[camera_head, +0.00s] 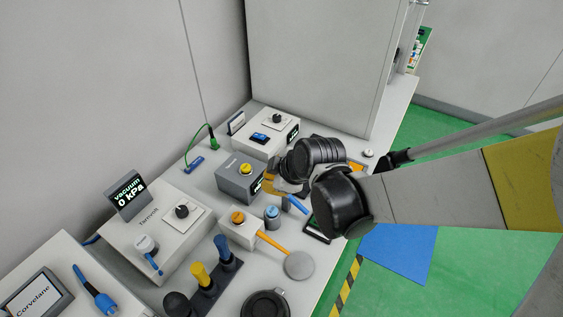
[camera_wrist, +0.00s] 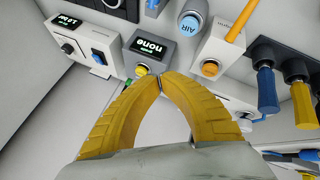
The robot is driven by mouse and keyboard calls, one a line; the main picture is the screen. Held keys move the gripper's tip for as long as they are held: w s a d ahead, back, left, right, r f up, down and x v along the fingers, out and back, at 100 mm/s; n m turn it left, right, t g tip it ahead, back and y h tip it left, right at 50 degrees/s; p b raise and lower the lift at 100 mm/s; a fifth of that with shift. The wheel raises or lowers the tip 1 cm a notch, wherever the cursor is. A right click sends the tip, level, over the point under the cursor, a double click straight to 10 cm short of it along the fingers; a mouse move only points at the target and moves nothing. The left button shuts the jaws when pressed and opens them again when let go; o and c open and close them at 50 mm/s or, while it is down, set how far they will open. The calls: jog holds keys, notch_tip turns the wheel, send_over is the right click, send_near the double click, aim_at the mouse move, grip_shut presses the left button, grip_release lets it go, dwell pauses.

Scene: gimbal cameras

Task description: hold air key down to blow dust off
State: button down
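The air key is a round blue button marked AIR (camera_wrist: 190,24) on a short grey base in the wrist view. In the head view it is the blue-topped button (camera_head: 272,211) just below my gripper (camera_head: 284,188). My gripper's yellow fingers (camera_wrist: 162,76) come together at the tips with nothing between them. In the wrist view the tips appear below the AIR button, apart from it in the picture. They appear close to a yellow button (camera_wrist: 141,70) on a grey box; contact cannot be told. In the head view my arm partly hides the fingers.
The grey box with a display (camera_head: 238,182) stands left of my gripper. A white box with an orange button (camera_head: 238,217) and an orange-handled disc (camera_head: 299,265) are close by. Upright blue and yellow handles (camera_head: 200,275) stand at the front. A tall cabinet (camera_head: 315,65) closes the back.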

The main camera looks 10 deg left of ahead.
aim_at(271, 207)
jog(key=shift+f+b, duration=3.55)
jog(key=shift+f, duration=0.85)
jog(key=shift+f, duration=0.15)
jog(key=shift+f+b, duration=0.25)
jog(key=shift+b, duration=0.2)
jog(key=shift+f+b, duration=0.5)
jog(key=shift+f, duration=0.05)
jog(key=shift+r, duration=0.1)
jog(key=shift+r+p, duration=0.75)
jog(key=shift+r, duration=0.15)
jog(key=shift+r, duration=0.1)
notch_tip(271, 207, up, 5)
jog(key=p, duration=0.4)
